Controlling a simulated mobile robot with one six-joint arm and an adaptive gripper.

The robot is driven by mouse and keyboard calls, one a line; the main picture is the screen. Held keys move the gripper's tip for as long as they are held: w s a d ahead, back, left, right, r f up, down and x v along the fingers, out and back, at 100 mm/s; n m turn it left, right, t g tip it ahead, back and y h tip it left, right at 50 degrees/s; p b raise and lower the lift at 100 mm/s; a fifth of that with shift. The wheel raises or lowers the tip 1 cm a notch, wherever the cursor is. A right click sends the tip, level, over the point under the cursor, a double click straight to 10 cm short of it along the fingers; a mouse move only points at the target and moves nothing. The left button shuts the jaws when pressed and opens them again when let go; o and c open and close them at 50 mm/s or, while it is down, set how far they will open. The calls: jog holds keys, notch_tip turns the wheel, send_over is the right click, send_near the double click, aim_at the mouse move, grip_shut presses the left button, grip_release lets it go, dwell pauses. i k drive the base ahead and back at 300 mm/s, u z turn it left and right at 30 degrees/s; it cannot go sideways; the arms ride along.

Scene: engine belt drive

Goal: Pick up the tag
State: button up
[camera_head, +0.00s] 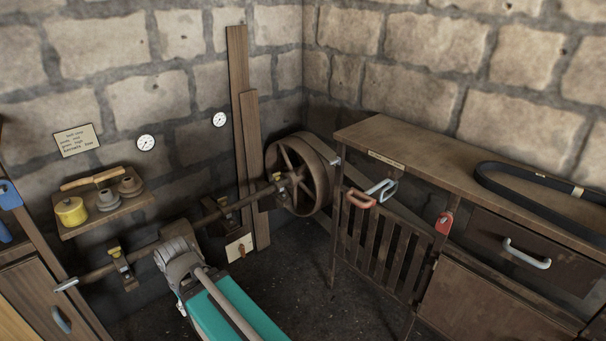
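A small red tag-like piece (445,222) with a pale spot hangs at the upper right corner of the slatted gate, by the bench's front. I cannot read anything on it. A small pale tag-like band (577,191) also sits around the black belt on the bench; I cannot tell whether it is a separate tag. Grey links that look like my own arm rise at the lower left of centre, well to the left of both pieces. My gripper's fingers cannot be made out, and nothing is seen held.
A wooden bench (430,160) with a black belt (530,190) stands at the right. The slatted gate (385,245) has a red handle (361,199). A large pulley wheel (300,175) and shaft stand behind. Dark floor (300,285) is clear before the gate.

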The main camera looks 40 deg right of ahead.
aim_at(444, 229)
jog(key=u, duration=0.1)
jog(key=i, duration=0.05)
jog(key=z, duration=3.7)
